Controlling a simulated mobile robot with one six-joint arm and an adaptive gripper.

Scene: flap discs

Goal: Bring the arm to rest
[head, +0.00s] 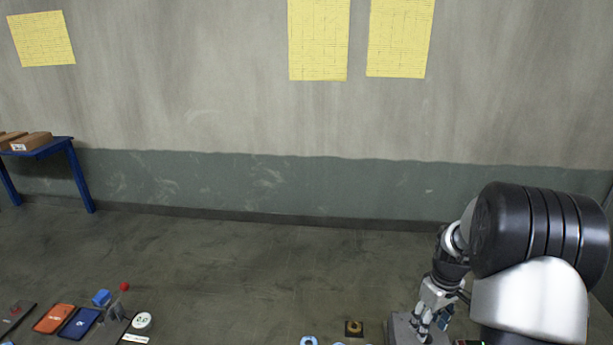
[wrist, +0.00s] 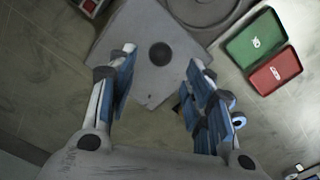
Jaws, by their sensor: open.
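My gripper (head: 427,322) hangs low at the bottom right of the head view, pointing down beside or over a grey block (head: 403,329). In the wrist view my gripper (wrist: 160,60) is open, its two blue-padded fingers wide apart with nothing between them. Beyond the fingertips lies a flat grey surface with a dark round spot; I cannot tell whether it touches them. My arm is folded at the right of the head view.
A green tray (wrist: 254,38) and a red tray (wrist: 275,72) lie right of my gripper. A square piece with a dark ring (head: 354,328) and a blue ring (head: 308,341) are left of it. Flat cases and small items lie lower left. A blue table (head: 62,146) stands far left.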

